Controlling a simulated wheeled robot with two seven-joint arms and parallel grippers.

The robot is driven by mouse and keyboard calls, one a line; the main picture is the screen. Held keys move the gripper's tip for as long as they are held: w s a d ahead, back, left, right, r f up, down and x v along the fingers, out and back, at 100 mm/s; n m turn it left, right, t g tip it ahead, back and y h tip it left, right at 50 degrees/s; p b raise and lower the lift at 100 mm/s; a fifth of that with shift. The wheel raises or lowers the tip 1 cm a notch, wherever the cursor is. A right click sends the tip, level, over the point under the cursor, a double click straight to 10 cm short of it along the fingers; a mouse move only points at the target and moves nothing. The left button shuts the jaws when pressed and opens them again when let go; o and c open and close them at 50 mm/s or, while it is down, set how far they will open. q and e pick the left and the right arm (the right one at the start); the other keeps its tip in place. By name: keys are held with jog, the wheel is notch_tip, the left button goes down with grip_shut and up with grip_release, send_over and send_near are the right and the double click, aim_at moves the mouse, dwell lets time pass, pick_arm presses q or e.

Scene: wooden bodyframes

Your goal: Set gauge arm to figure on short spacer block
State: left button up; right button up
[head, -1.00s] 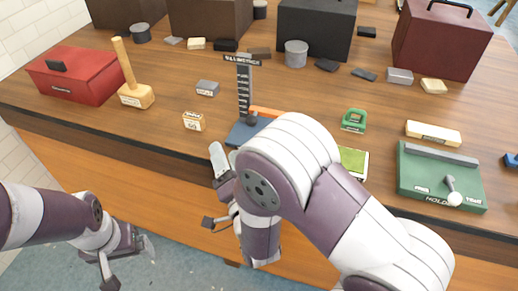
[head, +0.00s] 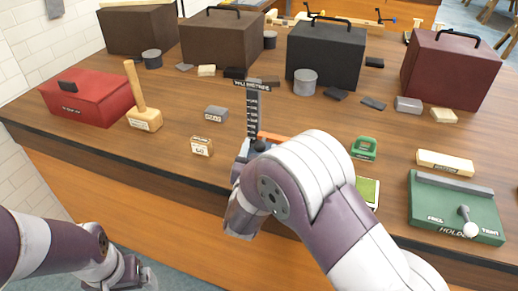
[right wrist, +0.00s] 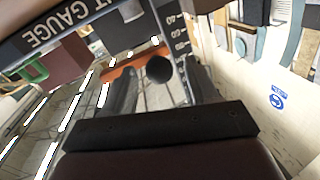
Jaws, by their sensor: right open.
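The height gauge has a dark upright millimetre scale (head: 253,108) in the head view, with an orange arm (head: 275,137) and a black knob (head: 261,146) low on it. My right arm hides much of its base. In the right wrist view the scale (right wrist: 176,38), orange arm (right wrist: 128,66) and round black knob (right wrist: 159,69) are close. My right gripper (right wrist: 161,82) is open, its fingers either side of the knob, contact unclear. A pale wooden block (head: 201,147) bears a small figure, too small to read surely. My left gripper (head: 135,277) is partly cut off at the bottom.
A grey block (head: 215,113), a mallet (head: 143,115) and a red box (head: 88,98) lie left of the gauge. A green clamp-like item (head: 364,149) and a green holder board (head: 455,209) lie right. Large cases (head: 325,55) stand behind.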

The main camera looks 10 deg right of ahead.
jog(key=shift+w+d, duration=0.1)
jog(key=shift+w, duration=0.1)
grip_shut()
jog(key=shift+f+b, duration=0.2)
jog(key=shift+b, duration=0.1)
jog(key=shift+r, duration=0.15)
grip_release()
jog(key=shift+s, duration=0.1)
jog(key=v, duration=1.2)
jog(key=shift+s, duration=0.25)
